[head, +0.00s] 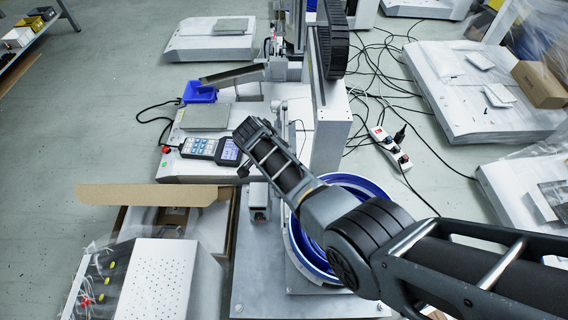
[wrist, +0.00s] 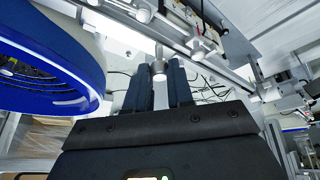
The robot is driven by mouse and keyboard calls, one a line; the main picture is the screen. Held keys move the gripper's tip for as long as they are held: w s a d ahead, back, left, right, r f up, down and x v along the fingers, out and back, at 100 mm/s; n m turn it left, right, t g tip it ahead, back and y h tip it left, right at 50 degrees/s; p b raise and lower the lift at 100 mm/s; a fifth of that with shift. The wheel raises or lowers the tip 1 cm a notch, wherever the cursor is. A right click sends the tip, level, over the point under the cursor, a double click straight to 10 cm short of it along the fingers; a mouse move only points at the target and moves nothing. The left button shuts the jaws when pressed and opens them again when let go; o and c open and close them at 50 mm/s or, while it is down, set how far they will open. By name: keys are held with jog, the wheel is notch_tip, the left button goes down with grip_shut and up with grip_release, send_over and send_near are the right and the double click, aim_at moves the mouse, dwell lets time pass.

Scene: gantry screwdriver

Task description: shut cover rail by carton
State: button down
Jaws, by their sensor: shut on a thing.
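In the wrist view my gripper (wrist: 160,84) is shut on a small pale round knob (wrist: 159,69), between its two dark fingers. A bright metal rail (wrist: 120,24) runs diagonally just beyond the knob; it looks like the cover rail, though I cannot tell how far it is open. In the head view my arm reaches in from the lower right over a blue bowl feeder (head: 299,245), and my fingertips cannot be made out there. The open carton (head: 140,196) is at the lower left. The blue bowl also shows in the wrist view (wrist: 50,55).
A keypad controller (head: 211,149) and a blue bin (head: 199,92) lie on the bench beyond my arm. A white perforated box (head: 158,278) stands at lower left. Cables and a power strip (head: 390,148) lie on the floor at right. Open floor is at far left.

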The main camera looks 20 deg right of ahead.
jog(key=c, duration=1)
grip_release()
jog(key=p+v, duration=0.3)
jog(key=v, duration=0.4)
jog(key=shift+a+r, duration=0.2)
jog(key=shift+r, duration=0.1)
jog(key=shift+s, duration=0.1)
